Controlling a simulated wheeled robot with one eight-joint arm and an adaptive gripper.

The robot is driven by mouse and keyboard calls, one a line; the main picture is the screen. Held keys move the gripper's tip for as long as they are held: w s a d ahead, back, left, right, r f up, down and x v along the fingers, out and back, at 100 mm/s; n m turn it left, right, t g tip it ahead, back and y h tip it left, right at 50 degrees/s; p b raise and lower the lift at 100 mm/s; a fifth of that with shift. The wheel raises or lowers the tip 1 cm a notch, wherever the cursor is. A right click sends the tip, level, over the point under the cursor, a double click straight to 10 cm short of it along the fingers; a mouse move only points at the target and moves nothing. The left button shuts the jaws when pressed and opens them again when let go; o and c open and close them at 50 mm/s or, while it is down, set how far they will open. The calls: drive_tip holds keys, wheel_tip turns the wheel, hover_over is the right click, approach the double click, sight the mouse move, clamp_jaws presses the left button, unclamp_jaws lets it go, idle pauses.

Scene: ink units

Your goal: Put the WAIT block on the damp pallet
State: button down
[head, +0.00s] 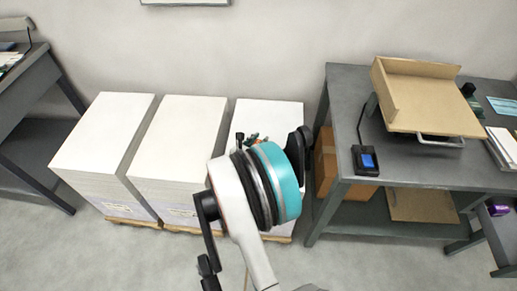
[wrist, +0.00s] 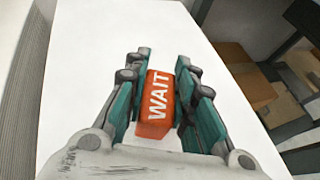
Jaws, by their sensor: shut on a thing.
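The WAIT block (wrist: 156,104) is orange-red with white lettering. It sits between the two fingers of my gripper (wrist: 163,62) in the wrist view, and the gripper is shut on it. Below it is the white top of the right-hand paper stack (head: 271,111), which fills much of the wrist view (wrist: 228,128). I cannot tell whether the block touches that top. In the head view my wrist hides most of the gripper (head: 251,138) and the block. Two more white stacks on pallets stand to the left, a middle one (head: 180,135) and a left one (head: 103,135). Their front labels are too small to read.
A grey table (head: 350,110) stands close to the right of the stacks, with a tilted wooden tray (head: 425,95) and a small black device (head: 365,160) on it. A cardboard box (head: 330,165) is beneath. Another dark table (head: 28,85) is at far left. The front floor is clear.

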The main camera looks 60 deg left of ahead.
drive_tip(key=shift+f+b, duration=0.4)
drive_tip(key=shift+f, duration=1.1)
drive_tip(key=shift+f, duration=0.15)
drive_tip(key=c, duration=1.3)
unclamp_jaws()
drive_tip(key=shift+c, duration=0.2)
drive_tip(key=shift+r, duration=0.25)
drive_tip(key=p+v, duration=0.4)
drive_tip(key=v, duration=0.8)
drive_tip(key=shift+f, duration=0.1)
